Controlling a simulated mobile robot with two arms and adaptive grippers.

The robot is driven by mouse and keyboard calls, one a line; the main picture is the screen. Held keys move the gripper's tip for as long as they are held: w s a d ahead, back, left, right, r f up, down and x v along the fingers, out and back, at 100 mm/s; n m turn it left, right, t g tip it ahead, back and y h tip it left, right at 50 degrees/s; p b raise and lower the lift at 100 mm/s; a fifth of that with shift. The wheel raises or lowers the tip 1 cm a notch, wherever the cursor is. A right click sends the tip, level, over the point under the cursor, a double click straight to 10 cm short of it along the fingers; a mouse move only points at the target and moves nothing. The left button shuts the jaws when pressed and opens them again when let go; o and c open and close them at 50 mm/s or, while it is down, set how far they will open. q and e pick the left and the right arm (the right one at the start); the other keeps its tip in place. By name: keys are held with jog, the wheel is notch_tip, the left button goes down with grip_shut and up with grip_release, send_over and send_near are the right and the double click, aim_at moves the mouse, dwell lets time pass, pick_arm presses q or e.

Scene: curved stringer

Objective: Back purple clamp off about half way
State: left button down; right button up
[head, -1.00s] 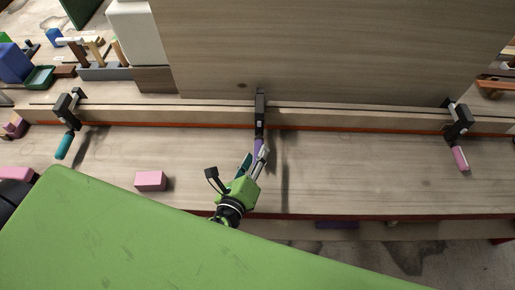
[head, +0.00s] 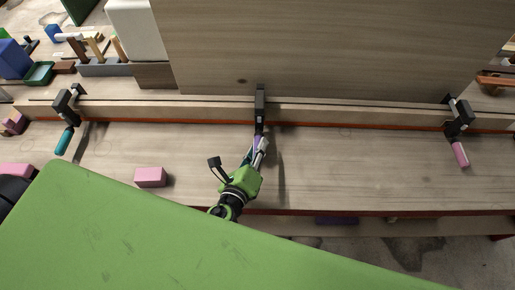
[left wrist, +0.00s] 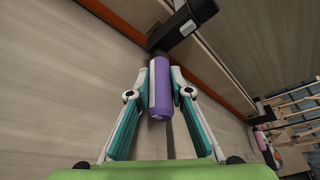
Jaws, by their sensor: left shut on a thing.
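The purple clamp is the middle one on the long wooden strip; its dark body (head: 260,103) sits on the strip's edge. Its purple handle (left wrist: 160,90) points toward me and shows between the fingers in the left wrist view. My left gripper (head: 260,146) is shut on the purple handle, one finger on each side. In the left wrist view the gripper (left wrist: 160,82) covers the handle's sides, while its rounded end stays visible. The clamp's jaws are partly hidden behind its body. My right gripper is not in view.
A teal-handled clamp (head: 64,140) is at left and a pink-handled clamp (head: 460,153) at right on the same strip. A pink block (head: 150,177) lies on the bench. A large green surface (head: 190,235) fills the foreground. Bare bench lies right of my gripper.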

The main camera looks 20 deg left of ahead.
pick_arm(q)
jog(key=shift+f+n+b, duration=0.25)
jog(key=shift+n+b, duration=0.05)
jog(key=shift+b, duration=0.45)
jog(key=shift+r, duration=0.15)
jog(key=shift+h, duration=0.3)
jog(key=c, duration=1.8)
grip_release()
jog(key=v, duration=1.2)
